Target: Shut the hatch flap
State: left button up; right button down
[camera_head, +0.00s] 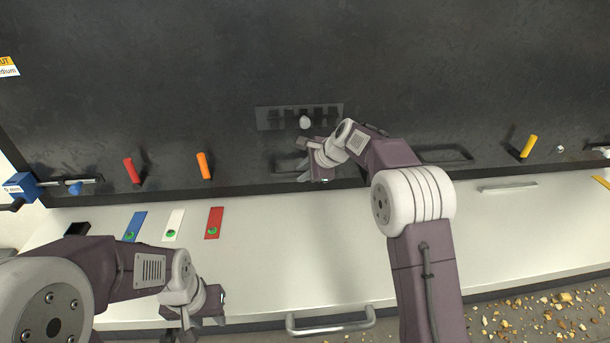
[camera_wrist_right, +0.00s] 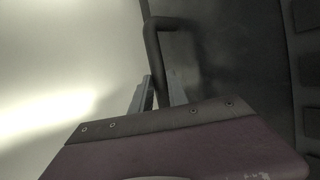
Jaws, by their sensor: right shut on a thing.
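A large dark panel (camera_head: 200,90) fills the upper head view, with a black bar handle (camera_head: 285,160) near its lower edge. I cannot tell for certain whether this panel is the hatch flap. My right gripper (camera_head: 303,160) is at that handle. In the right wrist view the bent black handle (camera_wrist_right: 152,45) runs down between the two fingers (camera_wrist_right: 158,92), which are shut on it. My left gripper (camera_head: 190,318) hangs low at the left over the pale surface, away from the panel. Its fingertips are partly hidden, so its opening is unclear.
A second black handle (camera_head: 445,156) is on the panel at right. Red (camera_head: 131,170), orange (camera_head: 204,166) and yellow (camera_head: 529,146) pegs stick out. A blue clamp-like part (camera_head: 22,187) is at the left edge. The pale surface (camera_head: 300,250) is mostly clear, with a grey handle (camera_head: 330,325) in front.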

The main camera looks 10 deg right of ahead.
jog(key=shift+w+r, duration=0.35)
jog(key=shift+r, duration=0.15)
jog(key=c, duration=1.6)
grip_release()
jog(key=shift+c, duration=0.2)
jog(key=o, duration=0.3)
jog(key=shift+w+f, duration=0.1)
jog(key=shift+w, duration=0.1)
jog(key=shift+o, duration=0.2)
jog(key=shift+w+f, duration=0.15)
jog(key=shift+w, duration=0.05)
pick_arm(q)
jog(key=shift+w+f, duration=0.1)
jog(key=shift+w, duration=0.2)
pick_arm(e)
jog(key=shift+s, duration=0.15)
jog(key=shift+f, duration=0.1)
pick_arm(q)
jog(key=shift+w, duration=0.1)
